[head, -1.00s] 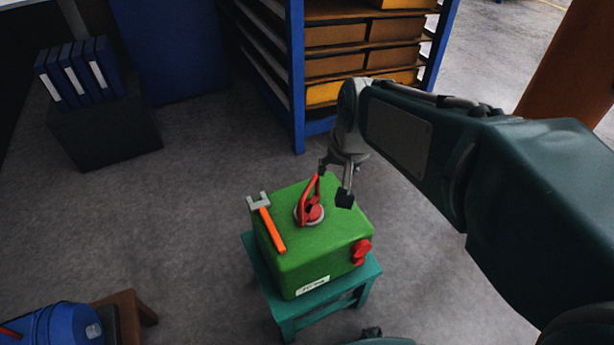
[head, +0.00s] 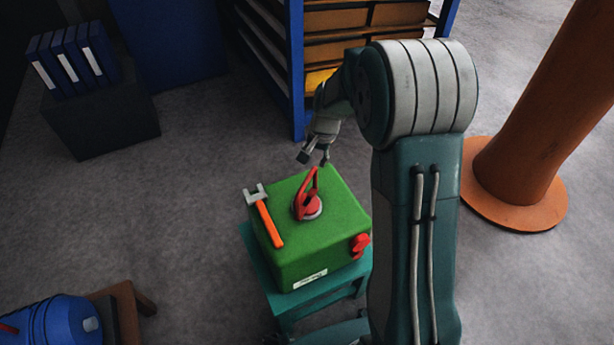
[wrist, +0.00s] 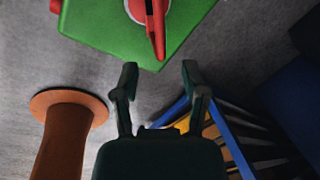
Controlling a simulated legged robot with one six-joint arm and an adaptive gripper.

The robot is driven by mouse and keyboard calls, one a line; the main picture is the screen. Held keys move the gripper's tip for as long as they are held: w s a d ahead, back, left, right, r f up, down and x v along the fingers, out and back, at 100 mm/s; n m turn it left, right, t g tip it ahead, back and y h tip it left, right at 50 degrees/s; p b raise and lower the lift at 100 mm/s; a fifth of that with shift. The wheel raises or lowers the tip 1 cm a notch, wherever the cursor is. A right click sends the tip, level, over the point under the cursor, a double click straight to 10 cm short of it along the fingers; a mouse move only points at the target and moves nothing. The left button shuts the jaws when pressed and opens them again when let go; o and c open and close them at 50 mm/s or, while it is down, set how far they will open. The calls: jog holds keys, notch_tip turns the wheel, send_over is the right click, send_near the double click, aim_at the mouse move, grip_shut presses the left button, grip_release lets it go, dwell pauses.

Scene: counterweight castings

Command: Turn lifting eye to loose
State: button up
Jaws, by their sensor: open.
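The red lifting eye (head: 308,196) stands on a round pale base on top of the green casting (head: 322,240). In the wrist view the lifting eye (wrist: 156,22) is at the top, its red loop reaching towards the casting's near edge (wrist: 120,50). My gripper (head: 314,160) is open and empty, just beyond the casting's far edge in the head view. In the wrist view my gripper's fingers (wrist: 158,70) are spread apart, short of the lifting eye and not touching it.
An orange-handled wrench (head: 268,220) lies on the casting's left side. A red knob (head: 360,244) is on its right side. The casting sits on a teal stool (head: 262,272). A blue shelf rack (head: 297,80) stands behind, and an orange column (head: 530,130) stands at the right.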

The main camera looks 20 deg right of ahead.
aim_at(307, 180)
jog(key=f, duration=0.3)
jog(key=a+f, duration=0.1)
jog(key=f, duration=0.2)
jog(key=w+f, duration=0.1)
jog(key=f, duration=0.2)
jog(key=shift+w+a+f, duration=0.1)
jog(key=shift+a+f, duration=0.15)
jog(key=shift+f, duration=0.05)
grip_shut()
